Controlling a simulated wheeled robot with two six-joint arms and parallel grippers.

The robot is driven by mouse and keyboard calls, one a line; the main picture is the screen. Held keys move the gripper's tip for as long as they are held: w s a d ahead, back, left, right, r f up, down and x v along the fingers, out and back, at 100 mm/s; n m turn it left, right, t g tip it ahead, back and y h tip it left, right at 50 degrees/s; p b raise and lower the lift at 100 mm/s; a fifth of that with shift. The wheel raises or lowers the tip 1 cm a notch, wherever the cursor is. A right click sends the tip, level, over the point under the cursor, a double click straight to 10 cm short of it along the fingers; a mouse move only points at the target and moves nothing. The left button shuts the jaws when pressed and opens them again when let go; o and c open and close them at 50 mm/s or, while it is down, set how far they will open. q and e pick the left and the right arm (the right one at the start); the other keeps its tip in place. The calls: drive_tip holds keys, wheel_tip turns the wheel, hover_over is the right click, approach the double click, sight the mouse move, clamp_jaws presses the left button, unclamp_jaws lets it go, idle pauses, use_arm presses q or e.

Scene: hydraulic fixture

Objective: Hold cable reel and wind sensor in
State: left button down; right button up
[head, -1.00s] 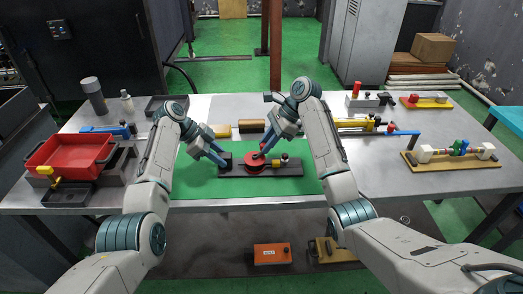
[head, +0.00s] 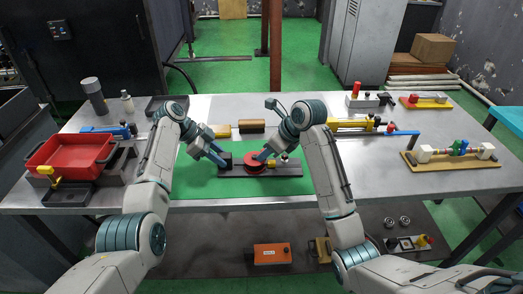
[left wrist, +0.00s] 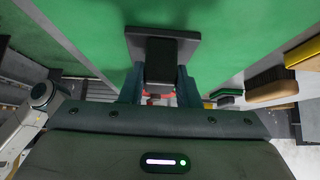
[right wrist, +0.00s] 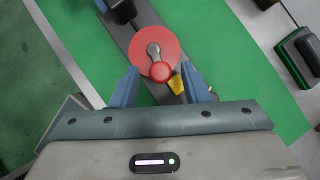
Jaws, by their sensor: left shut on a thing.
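The cable reel (head: 256,168) is a red disc with a grey crank and a red knob (right wrist: 159,73), mounted on a dark base bar (head: 287,170) on the green mat. My left gripper (head: 222,161) is shut on the black block at the bar's left end; the left wrist view shows this block (left wrist: 160,62) between the fingers. My right gripper (right wrist: 159,76) is over the reel's edge, fingers apart on either side of the knob, with gaps visible. A yellow part (right wrist: 176,84) lies beside its right finger. The sensor cable cannot be made out.
A red tray (head: 70,153) stands at the left. A wooden-based fixture (head: 451,160) lies at the right, and brushes (head: 251,126) lie behind the mat. An orange box (head: 271,254) sits on the lower shelf. The mat's front is clear.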

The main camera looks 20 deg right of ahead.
use_arm(q)
drive_tip(key=shift+d, duration=0.1)
use_arm(e)
drive_tip(key=v, duration=1.1)
drive_tip(key=shift+d+r, duration=0.3)
drive_tip(key=shift+s, duration=0.1)
use_arm(q)
drive_tip(key=c, duration=1)
unclamp_jaws()
